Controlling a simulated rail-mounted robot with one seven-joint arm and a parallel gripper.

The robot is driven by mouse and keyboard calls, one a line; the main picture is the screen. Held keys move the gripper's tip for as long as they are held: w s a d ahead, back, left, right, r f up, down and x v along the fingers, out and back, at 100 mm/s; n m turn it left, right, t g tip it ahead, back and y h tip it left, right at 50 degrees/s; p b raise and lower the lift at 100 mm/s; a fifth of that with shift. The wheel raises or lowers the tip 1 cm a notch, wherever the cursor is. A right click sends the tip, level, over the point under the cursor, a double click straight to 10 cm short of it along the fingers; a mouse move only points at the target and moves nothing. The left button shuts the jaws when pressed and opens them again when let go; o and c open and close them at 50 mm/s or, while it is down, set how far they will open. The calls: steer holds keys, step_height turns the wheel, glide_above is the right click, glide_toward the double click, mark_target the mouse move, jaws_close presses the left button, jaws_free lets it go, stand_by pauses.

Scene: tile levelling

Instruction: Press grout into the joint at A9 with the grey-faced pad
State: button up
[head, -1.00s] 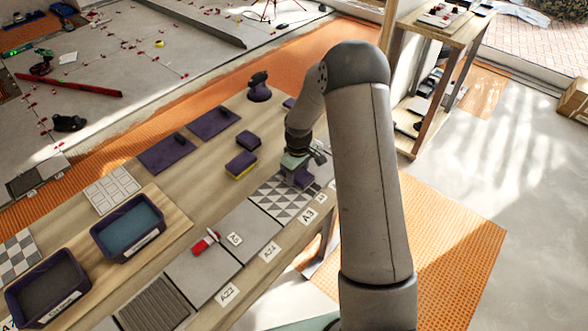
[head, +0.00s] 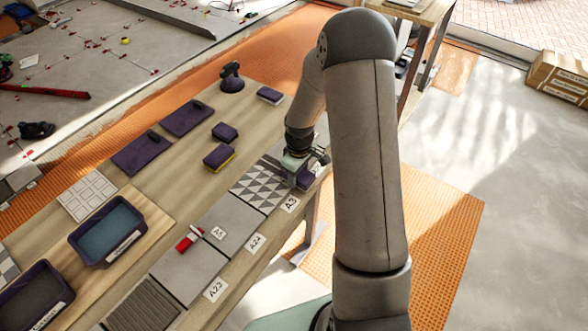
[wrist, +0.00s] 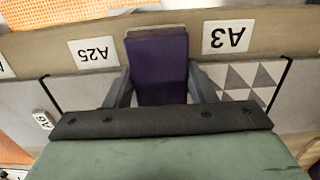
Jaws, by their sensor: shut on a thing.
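My gripper (wrist: 162,88) is shut on a purple pad (wrist: 158,68), whose thin grey-brown layer shows at the far edge in the wrist view. In the head view the pad (head: 304,181) is at the right end of the patterned triangle tile (head: 258,187), by the bench's front edge. I cannot tell whether it touches the surface. Dark joints (wrist: 278,85) run beside the patterned tile.
Labels A3 (head: 290,204), A24 (head: 255,243) and A23 (head: 215,289) line the front edge. A red clip (head: 189,239) lies on the grey tiles. A yellow-faced pad (head: 218,157), another purple pad (head: 224,131) and two tubs, one blue inside (head: 107,230), stand behind.

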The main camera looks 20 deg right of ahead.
steer(key=shift+s+r+p, duration=0.15)
steer(key=shift+r+p, duration=2.15)
steer(key=shift+r, duration=1.8)
